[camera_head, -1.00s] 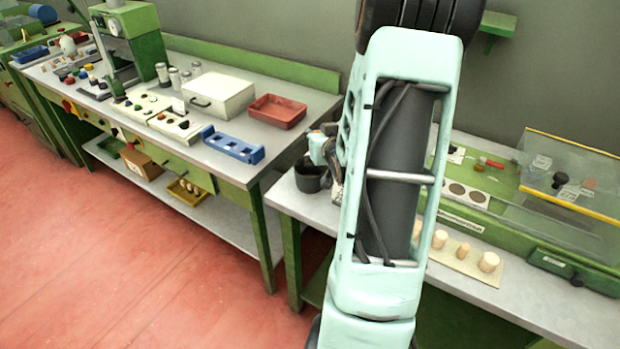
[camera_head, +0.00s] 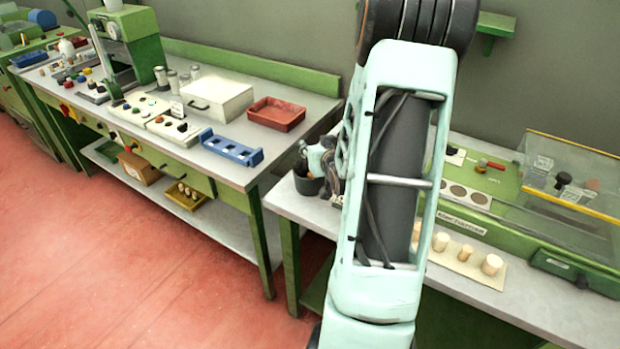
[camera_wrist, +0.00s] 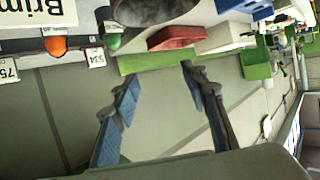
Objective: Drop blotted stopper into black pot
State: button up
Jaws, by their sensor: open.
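The black pot (camera_head: 306,186) stands at the left end of the right-hand bench in the head view. My gripper (camera_wrist: 158,76) is open, with nothing between its blue-padded fingers in the wrist view. In the head view it shows partly behind my arm, close beside and above the pot's rim. Several pale cork stoppers, one of them here (camera_head: 491,265), stand on a beige board (camera_head: 462,268) on the same bench. No blot can be made out on those in view. My arm may hide part of the row. The pot's inside is hidden.
A green unit with a clear yellow-edged cover (camera_head: 575,165) stands behind the board. The left bench holds a blue rack (camera_head: 230,150), a red tray (camera_head: 277,114) and a white box (camera_head: 218,95). A yellow tray with corks (camera_head: 186,197) is on its lower shelf.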

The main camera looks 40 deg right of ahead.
jog(key=v, duration=0.7)
jog(key=shift+s, duration=0.2)
jog(key=shift+r, duration=0.15)
